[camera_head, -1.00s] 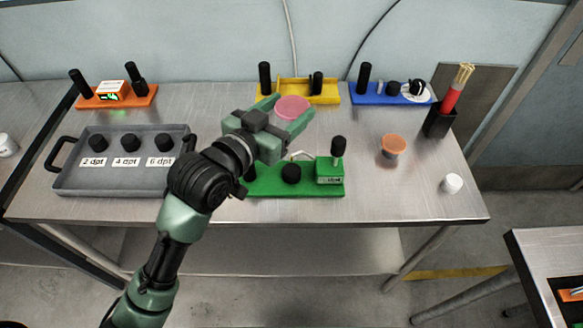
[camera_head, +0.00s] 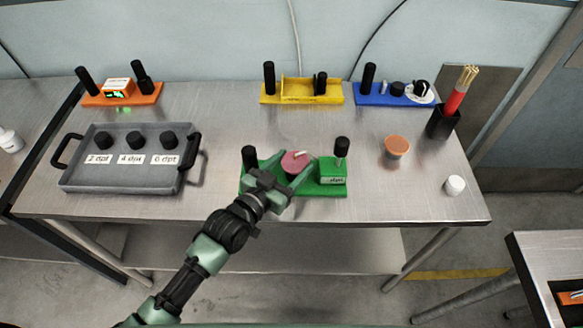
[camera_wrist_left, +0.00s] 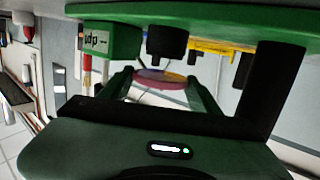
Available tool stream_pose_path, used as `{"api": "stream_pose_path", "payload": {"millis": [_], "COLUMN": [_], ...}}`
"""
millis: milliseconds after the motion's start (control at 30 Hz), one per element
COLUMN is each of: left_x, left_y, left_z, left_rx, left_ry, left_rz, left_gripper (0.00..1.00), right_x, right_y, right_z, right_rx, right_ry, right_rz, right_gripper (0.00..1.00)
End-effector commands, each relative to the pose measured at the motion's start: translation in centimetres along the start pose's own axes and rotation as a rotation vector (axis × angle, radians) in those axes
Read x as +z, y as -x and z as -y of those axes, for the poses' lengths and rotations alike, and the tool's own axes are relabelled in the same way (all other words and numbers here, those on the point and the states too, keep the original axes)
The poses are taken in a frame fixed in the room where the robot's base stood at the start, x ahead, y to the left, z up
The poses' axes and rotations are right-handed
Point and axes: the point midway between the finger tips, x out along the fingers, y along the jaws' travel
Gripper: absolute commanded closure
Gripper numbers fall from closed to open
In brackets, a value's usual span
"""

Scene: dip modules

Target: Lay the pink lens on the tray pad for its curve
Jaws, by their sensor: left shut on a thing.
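The pink lens (camera_head: 292,164) is held between the fingers of my left gripper (camera_head: 281,166), over the black round seat of the green module (camera_head: 323,189). It also shows between the fingers in the left wrist view (camera_wrist_left: 158,80). Whether it touches the seat I cannot tell. A pale pointer shows at the lens's upper edge. The green box (camera_head: 333,170) on the module has a small display, too small to read surely. The grey tray (camera_head: 120,182) at left has three bare black pads, labelled 2 dpt (camera_head: 103,141), 4 dpt (camera_head: 135,140) and 6 dpt (camera_head: 168,140). My right gripper is not in view.
An orange module (camera_head: 122,97), a yellow module (camera_head: 300,98) and a blue module (camera_head: 380,97) line the back. An orange-topped cup (camera_head: 397,147), a white jar (camera_head: 455,185) and a black holder (camera_head: 440,122) stand at right. The table between tray and green module is clear.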

Motion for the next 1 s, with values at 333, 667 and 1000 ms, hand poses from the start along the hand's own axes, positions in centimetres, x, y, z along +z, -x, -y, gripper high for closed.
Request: {"api": "stream_pose_path", "payload": {"millis": [333, 667, 1000], "left_x": [1.8, 2.1, 2.2], "left_y": [-0.3, -0.3, -0.4], "left_z": [0.0, 0.0, 0.0], "left_rx": [0.000, 0.000, 0.000], "left_ry": [-0.001, -0.001, -0.001], "left_rz": [-0.002, -0.002, -0.001], "left_gripper": [0.76, 0.18, 0.16], "right_x": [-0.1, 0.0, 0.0], "right_y": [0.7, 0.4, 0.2], "right_z": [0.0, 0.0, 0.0], "right_rx": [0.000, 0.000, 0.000], "right_ry": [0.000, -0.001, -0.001], "right_rz": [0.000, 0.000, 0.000], "right_gripper": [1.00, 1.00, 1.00]}}
